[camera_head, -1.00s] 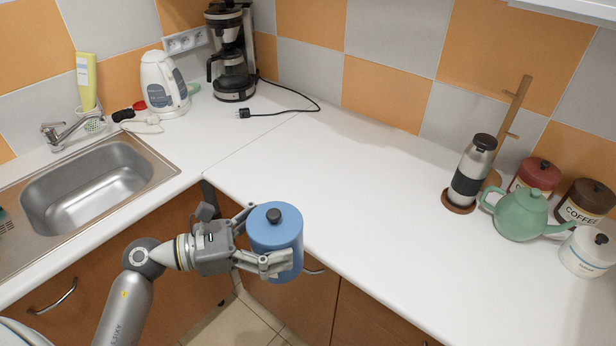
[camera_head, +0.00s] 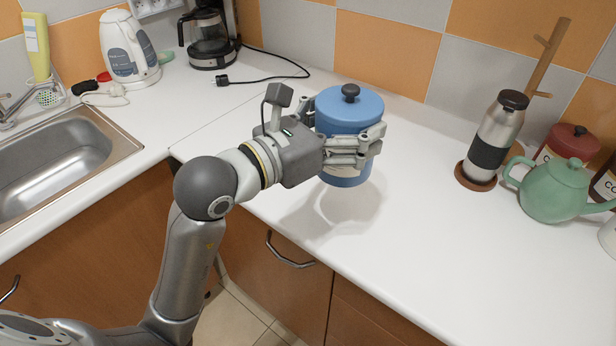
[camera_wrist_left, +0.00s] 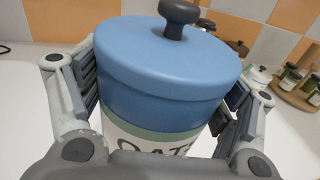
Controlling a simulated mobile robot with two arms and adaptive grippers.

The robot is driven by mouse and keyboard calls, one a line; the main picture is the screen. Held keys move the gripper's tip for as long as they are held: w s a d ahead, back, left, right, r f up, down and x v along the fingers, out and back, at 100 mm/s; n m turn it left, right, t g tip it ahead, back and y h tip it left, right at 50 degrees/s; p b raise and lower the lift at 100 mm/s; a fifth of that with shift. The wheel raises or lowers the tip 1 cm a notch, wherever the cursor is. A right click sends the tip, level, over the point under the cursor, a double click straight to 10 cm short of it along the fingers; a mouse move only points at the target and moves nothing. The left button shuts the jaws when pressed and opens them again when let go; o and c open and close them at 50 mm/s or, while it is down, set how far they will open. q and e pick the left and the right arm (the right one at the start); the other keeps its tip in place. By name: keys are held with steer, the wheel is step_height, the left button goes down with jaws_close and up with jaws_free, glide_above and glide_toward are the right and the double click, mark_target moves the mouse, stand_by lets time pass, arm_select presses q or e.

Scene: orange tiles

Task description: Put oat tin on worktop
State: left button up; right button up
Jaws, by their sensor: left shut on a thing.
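The oat tin (camera_head: 349,112) is blue with a blue lid and a dark knob. My left gripper (camera_head: 350,148) is shut around its sides and holds it upright over the white worktop (camera_head: 420,230). A shadow lies on the worktop below and left of the tin, and the tin seems slightly above the surface. In the left wrist view the tin (camera_wrist_left: 165,75) fills the middle between the fingers, with part of its "OAT" label showing. The tin's bottom is hidden there. My right gripper is not in view.
A steel flask (camera_head: 495,140) on a brown coaster, a green teapot (camera_head: 550,190) and a red canister (camera_head: 568,150) stand at the right. A coffee maker (camera_head: 208,38), its cable and a kettle (camera_head: 128,50) stand at the back left. The sink (camera_head: 65,155) is at left. The middle worktop is clear.

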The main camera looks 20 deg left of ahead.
arm_select(q)
steer(key=shift+w+a+r, duration=0.1)
steer(key=shift+a+r, duration=0.05)
steer(key=shift+r, duration=0.05)
steer(key=shift+w+a+f+b, duration=0.15)
steer(key=shift+w+a+f, duration=1.45)
steer(key=shift+f, duration=0.5)
steer(key=shift+w+a+f+b, duration=0.15)
steer(key=shift+w+a+f, duration=1.5)
steer(key=shift+f, duration=0.5)
steer(key=shift+w+a+f+b, duration=0.15)
steer(key=shift+w+a+f, duration=1.25)
steer(key=shift+w+f, duration=0.55)
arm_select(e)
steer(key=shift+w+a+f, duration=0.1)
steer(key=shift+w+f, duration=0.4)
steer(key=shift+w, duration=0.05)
arm_select(q)
steer(key=shift+s+f, duration=0.15)
steer(key=shift+f, duration=0.1)
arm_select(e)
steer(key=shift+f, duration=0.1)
arm_select(q)
steer(key=o, duration=1.2)
steer(key=shift+f, duration=0.15)
steer(key=shift+o, duration=0.9)
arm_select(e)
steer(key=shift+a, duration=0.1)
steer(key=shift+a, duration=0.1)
